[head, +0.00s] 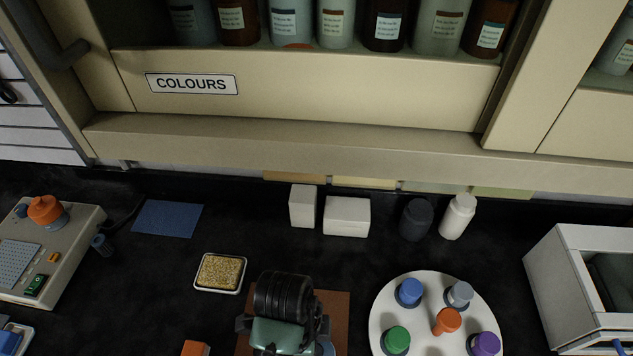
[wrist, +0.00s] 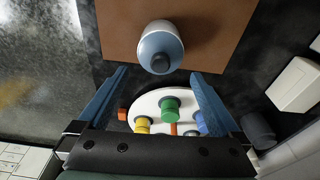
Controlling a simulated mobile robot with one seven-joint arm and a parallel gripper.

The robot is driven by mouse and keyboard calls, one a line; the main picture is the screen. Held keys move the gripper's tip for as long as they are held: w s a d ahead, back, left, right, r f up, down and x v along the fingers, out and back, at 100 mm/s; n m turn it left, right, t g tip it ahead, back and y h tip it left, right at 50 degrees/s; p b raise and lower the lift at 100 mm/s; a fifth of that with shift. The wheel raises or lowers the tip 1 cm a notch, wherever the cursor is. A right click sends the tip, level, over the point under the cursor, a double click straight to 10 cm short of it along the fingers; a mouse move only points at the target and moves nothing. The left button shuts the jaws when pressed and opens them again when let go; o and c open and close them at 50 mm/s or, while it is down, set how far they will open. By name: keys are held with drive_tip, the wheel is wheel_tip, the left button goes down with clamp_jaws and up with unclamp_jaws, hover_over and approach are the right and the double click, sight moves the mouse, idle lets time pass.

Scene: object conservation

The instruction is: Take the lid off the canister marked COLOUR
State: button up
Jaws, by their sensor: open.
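A white canister (wrist: 157,27) with a blue-grey lid (wrist: 158,46) and a dark round knob (wrist: 160,63) stands on a brown mat (wrist: 225,25) in the wrist view. No lettering on it is visible to me. My gripper (wrist: 160,74) is open and empty, its two blue fingers spread wide. In the wrist view the knob appears centred between the fingertips; the distance to it is hard to judge.
A round white tray (head: 405,285) with several coloured capped pieces is at the right. Two white boxes (head: 346,216), a dark bottle (head: 416,219) and a white bottle (head: 458,215) stand at the back. A sponge dish (head: 220,288) is left of the mat; an open-fronted white case (head: 560,285) is far right.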

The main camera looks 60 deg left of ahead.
drive_tip(key=shift+s+f+p, duration=0.1)
drive_tip(key=shift+f+p, duration=0.2)
drive_tip(key=shift+f, duration=0.2)
drive_tip(key=shift+w+d+f+p, duration=0.15)
drive_tip(key=shift+f+p, duration=0.1)
drive_tip(key=shift+f, duration=0.85)
drive_tip(key=shift+w+f+p, duration=0.1)
drive_tip(key=shift+f+p, duration=0.1)
drive_tip(key=shift+f, duration=0.9)
